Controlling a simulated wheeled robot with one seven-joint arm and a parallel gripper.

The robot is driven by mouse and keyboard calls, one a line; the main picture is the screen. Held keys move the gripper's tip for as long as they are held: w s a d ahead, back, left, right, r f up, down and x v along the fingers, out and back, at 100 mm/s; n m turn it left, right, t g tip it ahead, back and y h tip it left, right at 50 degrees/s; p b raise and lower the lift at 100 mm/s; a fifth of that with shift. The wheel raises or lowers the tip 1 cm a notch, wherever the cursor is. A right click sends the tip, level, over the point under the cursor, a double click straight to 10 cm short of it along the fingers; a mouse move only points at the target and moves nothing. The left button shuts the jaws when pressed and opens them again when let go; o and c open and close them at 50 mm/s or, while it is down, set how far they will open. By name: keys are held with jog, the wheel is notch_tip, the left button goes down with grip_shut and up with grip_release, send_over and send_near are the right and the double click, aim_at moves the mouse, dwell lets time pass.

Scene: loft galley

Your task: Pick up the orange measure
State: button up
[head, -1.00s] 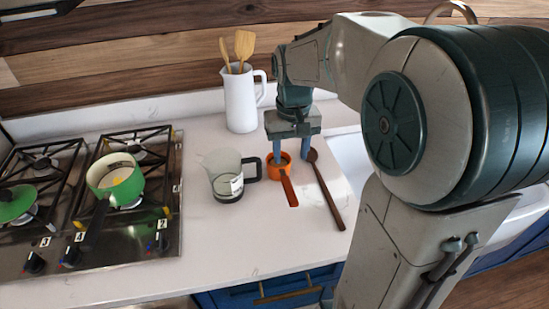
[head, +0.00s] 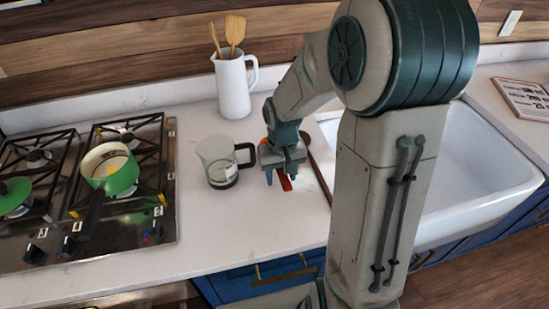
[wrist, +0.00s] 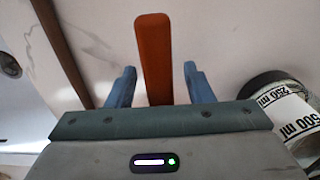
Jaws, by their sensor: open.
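The orange measure (head: 286,183) lies on the white counter, mostly hidden behind my gripper (head: 281,178) in the head view. Its handle points toward the counter's front, and a sliver of its orange cup shows beside my wrist. In the wrist view the orange handle (wrist: 154,60) runs between the two blue fingers of my gripper (wrist: 158,80), with a gap on each side. My gripper is open and holds nothing. The measure's cup is out of sight in the wrist view. I cannot tell the exact height of the fingertips over the counter.
A clear measuring jug (head: 217,170) with a black handle stands close left of my gripper. A dark wooden spoon (head: 320,172) lies close right. A white pitcher (head: 234,90) with utensils stands behind. The stove with a green pan (head: 110,175) is left; a sink (head: 470,170) is right.

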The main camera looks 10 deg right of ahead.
jog(key=shift+f, duration=0.15)
grip_shut()
notch_tip(320, 180, up, 4)
jog(key=shift+d+r+b, duration=0.1)
jog(key=shift+r+b, duration=0.15)
jog(key=shift+b, duration=0.1)
jog(key=s+d+r+b, duration=0.1)
jog(key=s+d+r, duration=0.4)
jog(key=s, duration=0.5)
jog(key=shift+s+d+r, duration=0.15)
jog(key=shift+r, duration=0.6)
